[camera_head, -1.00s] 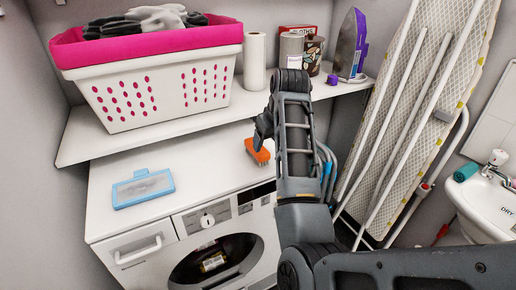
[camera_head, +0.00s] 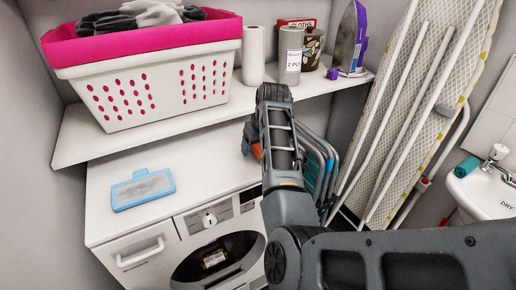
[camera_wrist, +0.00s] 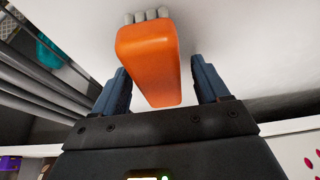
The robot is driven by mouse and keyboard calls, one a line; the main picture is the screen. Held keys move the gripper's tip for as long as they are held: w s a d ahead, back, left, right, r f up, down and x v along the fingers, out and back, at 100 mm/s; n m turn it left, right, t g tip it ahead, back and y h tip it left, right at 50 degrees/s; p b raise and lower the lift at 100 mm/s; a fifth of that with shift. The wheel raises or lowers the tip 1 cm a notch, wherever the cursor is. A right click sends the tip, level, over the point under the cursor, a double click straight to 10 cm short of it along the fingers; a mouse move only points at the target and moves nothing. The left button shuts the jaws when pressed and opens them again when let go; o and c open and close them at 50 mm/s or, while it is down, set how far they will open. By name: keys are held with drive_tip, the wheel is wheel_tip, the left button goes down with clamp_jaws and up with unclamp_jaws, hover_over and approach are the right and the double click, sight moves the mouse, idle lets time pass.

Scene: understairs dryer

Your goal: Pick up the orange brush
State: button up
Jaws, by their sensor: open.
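The orange brush (camera_wrist: 150,62) lies on the white top of the washing machine, with its pale bristles showing at the top of the wrist view. My gripper (camera_wrist: 159,78) is open, with one dark blue finger on each side of the brush's orange body. The wrist view does not show clearly whether either finger touches it. In the head view my arm hides most of the brush; only a small orange patch (camera_head: 257,151) shows beside my gripper (camera_head: 249,138).
A blue-framed case (camera_head: 143,189) lies on the machine (camera_head: 215,158) to the left. The shelf (camera_head: 80,140) above holds a white and pink basket (camera_head: 150,75), paper roll (camera_head: 253,55), cans and an iron (camera_head: 350,40). Folded racks and an ironing board (camera_head: 415,100) stand right.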

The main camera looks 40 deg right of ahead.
drive_tip(key=shift+f, duration=0.2)
idle(0.5)
drive_tip(key=c, duration=1.2)
drive_tip(key=shift+r, duration=0.1)
wheel_tip(320, 180, up, 4)
drive_tip(key=shift+f, duration=0.1)
drive_tip(key=s+d+r, duration=0.3)
drive_tip(key=s+d, duration=0.1)
drive_tip(key=s+d+r+b, duration=0.1)
drive_tip(key=s+d+r, duration=0.3)
drive_tip(key=shift+d+r, duration=0.2)
drive_tip(key=shift+d, duration=0.1)
